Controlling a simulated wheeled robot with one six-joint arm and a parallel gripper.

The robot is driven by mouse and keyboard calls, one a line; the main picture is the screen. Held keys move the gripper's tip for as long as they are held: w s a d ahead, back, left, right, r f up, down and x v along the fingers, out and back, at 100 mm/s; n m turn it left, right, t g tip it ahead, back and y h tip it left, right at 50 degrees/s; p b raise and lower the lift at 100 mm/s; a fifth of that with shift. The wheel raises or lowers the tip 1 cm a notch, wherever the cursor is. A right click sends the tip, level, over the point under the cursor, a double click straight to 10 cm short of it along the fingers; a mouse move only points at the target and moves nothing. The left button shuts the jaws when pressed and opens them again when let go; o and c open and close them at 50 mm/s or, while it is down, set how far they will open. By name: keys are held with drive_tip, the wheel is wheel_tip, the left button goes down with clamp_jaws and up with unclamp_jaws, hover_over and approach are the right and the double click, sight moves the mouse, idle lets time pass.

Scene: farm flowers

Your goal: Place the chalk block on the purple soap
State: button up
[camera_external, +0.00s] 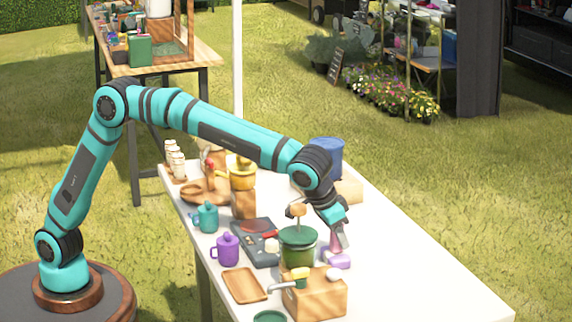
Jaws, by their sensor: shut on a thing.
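The purple soap (337,261) lies on the white table, right of the green-lidded jar. My gripper (338,241) points down just above the soap, with its fingers closed. It is shut on a small pale thing, which I take to be the chalk block; the fingers hide most of it. I cannot tell whether it touches the soap.
The green-lidded jar (298,249) stands close left of my gripper. A blue container (326,158) stands behind. The table's right side is clear.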

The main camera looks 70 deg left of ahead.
drive_tip(key=shift+f, duration=0.1)
drive_tip(key=o, duration=1)
drive_tip(key=v, duration=1.2)
drive_tip(key=shift+a, duration=0.1)
